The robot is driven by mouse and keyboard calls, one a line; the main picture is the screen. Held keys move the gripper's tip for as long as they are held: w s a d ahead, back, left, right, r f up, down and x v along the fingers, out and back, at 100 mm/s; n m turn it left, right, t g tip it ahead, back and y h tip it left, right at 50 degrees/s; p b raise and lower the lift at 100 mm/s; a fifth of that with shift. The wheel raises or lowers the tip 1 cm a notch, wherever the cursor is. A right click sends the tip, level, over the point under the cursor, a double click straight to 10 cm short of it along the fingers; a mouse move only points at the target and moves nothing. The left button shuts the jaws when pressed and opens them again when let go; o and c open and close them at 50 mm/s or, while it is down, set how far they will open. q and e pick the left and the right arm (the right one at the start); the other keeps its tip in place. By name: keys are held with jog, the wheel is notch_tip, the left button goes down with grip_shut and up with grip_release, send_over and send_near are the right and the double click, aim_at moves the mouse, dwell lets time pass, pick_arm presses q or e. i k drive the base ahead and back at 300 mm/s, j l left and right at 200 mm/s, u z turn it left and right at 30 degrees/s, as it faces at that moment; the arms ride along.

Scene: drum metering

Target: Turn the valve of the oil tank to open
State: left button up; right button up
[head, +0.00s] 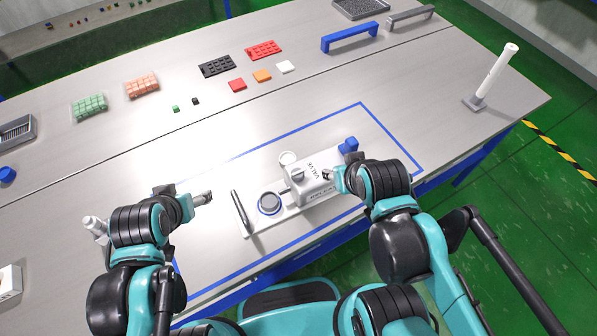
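A white valve unit (318,190) with the word VALVE on it stands on a white base plate inside the blue outlined area. A small grey knob (297,175) shows on its upper face. A blue part (348,146) shows just behind it, partly hidden by my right arm. My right gripper (329,174) is at the right side of the unit; I cannot tell whether it touches, and its fingers are too small to read. My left gripper (207,198) is above the table, left of the unit and apart from it. Its fingers look close together, but their opening is unclear.
A dark upright bar (242,212) and a round ringed part (270,203) stand on the plate left of the unit. Coloured blocks and trays lie farther back. A white cylinder (495,72) on a grey base stands at the right. The table between is clear.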

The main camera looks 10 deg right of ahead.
aim_at(297, 174)
jog(key=l+u, duration=0.15)
jog(key=l, duration=0.35)
jog(key=k+l+u, duration=0.2)
jog(key=l, duration=0.25)
jog(key=k+l+u, duration=0.15)
jog(key=l, duration=0.35)
jog(key=i, duration=0.05)
